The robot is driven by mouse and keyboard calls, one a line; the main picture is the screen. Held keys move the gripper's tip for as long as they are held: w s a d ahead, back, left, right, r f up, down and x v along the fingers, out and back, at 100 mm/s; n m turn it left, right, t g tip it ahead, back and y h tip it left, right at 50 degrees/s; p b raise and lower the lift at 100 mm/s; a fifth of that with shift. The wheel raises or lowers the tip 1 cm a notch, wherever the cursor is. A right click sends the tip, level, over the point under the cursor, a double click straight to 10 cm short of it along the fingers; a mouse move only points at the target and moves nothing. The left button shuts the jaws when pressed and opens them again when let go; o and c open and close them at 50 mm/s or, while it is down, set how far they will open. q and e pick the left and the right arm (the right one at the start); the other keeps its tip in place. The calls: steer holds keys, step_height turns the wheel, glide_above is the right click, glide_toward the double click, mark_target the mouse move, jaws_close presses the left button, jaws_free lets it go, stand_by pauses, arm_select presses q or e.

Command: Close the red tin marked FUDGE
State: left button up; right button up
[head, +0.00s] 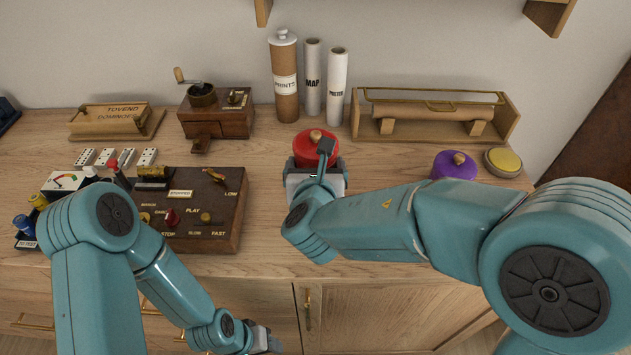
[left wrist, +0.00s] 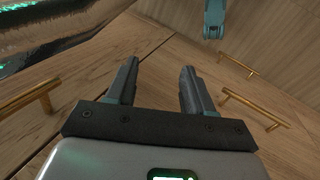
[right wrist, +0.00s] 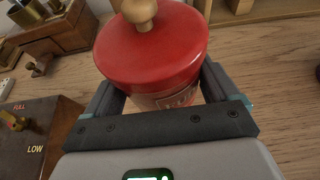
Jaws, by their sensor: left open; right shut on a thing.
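The red tin (head: 312,148) stands on the wooden counter, in the middle of the head view, with a red lid on it and a wooden knob on top. In the right wrist view the red tin (right wrist: 152,48) is between the fingers of my right gripper (right wrist: 160,98), which is shut on it. A label on its front is partly hidden by the gripper. In that view the lid sits on the body; whether it is fully seated I cannot tell. My left gripper (left wrist: 160,85) is open and empty, low in front of the cabinet doors; it also shows in the head view (head: 268,340).
A control box (head: 215,245) with knobs stands left of the tin, a coffee grinder (head: 215,122) behind left. A purple-lidded tin (head: 453,165) and a yellow-topped round tin (head: 503,161) are at right.

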step_height(320, 180, down, 4)
steer(key=shift+f+b, duration=0.15)
steer(key=shift+b, duration=0.3)
